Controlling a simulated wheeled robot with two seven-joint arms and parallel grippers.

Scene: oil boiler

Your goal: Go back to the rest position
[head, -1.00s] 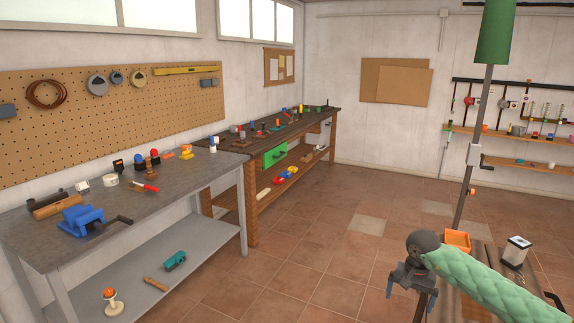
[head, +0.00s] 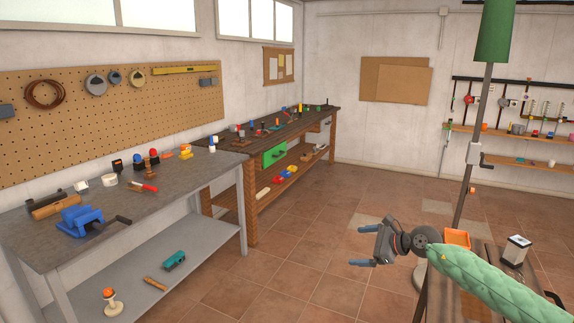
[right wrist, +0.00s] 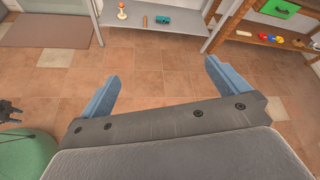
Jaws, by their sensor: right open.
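My right gripper (head: 358,246) is open and empty at the lower right of the head view. Its two blue fingers point left over the tiled floor. The right wrist view shows the same gripper (right wrist: 160,72) with its fingers wide apart and only floor between them. My left gripper does not show in the head view.
A grey workbench (head: 150,205) with a blue vise (head: 80,220) stands at left. A wooden bench (head: 250,200) with a green drawer (head: 274,155) stands behind. An orange bin (head: 457,239) sits near my right arm. The floor (head: 290,250) between is clear.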

